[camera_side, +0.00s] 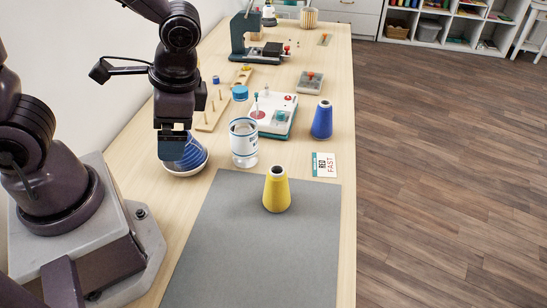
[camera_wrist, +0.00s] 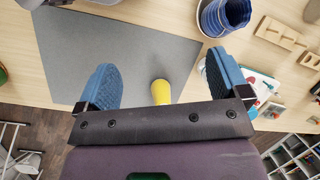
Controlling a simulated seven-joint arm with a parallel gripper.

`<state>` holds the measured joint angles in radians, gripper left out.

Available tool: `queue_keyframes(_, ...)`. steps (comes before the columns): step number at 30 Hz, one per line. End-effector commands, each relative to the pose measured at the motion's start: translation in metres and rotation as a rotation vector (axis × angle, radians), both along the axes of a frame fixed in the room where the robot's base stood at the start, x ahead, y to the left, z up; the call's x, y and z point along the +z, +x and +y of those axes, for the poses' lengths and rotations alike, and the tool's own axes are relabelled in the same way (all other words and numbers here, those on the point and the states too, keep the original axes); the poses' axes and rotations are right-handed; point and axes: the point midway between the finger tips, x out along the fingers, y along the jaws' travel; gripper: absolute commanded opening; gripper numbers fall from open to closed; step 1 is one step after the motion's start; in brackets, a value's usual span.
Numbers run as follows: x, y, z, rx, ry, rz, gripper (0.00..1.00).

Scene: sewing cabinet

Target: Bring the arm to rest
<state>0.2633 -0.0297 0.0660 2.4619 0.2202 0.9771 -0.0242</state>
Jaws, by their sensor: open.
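My gripper (camera_side: 173,148) hangs above the table at the left, in front of a blue ribbed object in a white dish (camera_side: 186,168). In the wrist view my gripper (camera_wrist: 162,78) shows two blue fingers spread wide apart with nothing held between them. A yellow cone (camera_side: 276,190) stands upright on the grey mat (camera_side: 260,255), to the right of and apart from my gripper. The yellow cone also shows in the wrist view (camera_wrist: 161,92), seen past the gap between the fingers.
A white cup (camera_side: 243,143), a blue cone (camera_side: 322,120) and a card (camera_side: 324,165) stand or lie beyond the mat. Behind are a white device (camera_side: 275,112), a wooden peg rack (camera_side: 214,110) and a sewing machine (camera_side: 245,38). The front mat area is clear.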

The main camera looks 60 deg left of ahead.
Motion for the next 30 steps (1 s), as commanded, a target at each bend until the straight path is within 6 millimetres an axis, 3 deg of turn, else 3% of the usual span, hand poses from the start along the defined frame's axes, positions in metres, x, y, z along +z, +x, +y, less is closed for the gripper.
queue_keyframes(6,0.066,0.013,-0.01,0.156,-0.211,-0.385,0.94)
queue_keyframes(13,0.118,0.006,-0.001,0.238,-0.277,-0.656,0.94)
queue_keyframes(18,0.133,0.002,0.006,0.261,-0.274,-0.734,0.94)
queue_keyframes(30,0.133,0.002,0.007,0.269,-0.269,-0.734,0.94)
